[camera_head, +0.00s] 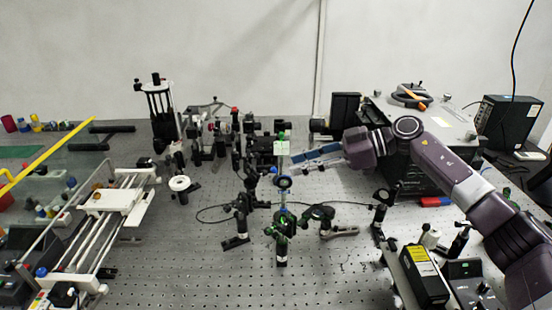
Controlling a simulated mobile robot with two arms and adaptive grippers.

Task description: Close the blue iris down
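The blue iris (284,183) is a small dark ring with a blue rim. It stands upright on a post near the middle of the bench in the head view. My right gripper (293,164) reaches in from the right, with its fingertips just above and to the right of the iris. Its two fingers point left and lie close together, one bluish and one grey. The view is too small to tell whether they are apart, or whether they touch the iris or its lever. My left gripper is not in view.
Post-mounted optics (240,222) crowd around the iris, with a green-lit mount (281,236) just below it. A white card (282,150) stands behind it. A large grey instrument box (415,175) lies behind my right arm. Bare breadboard (190,265) is free at the front left.

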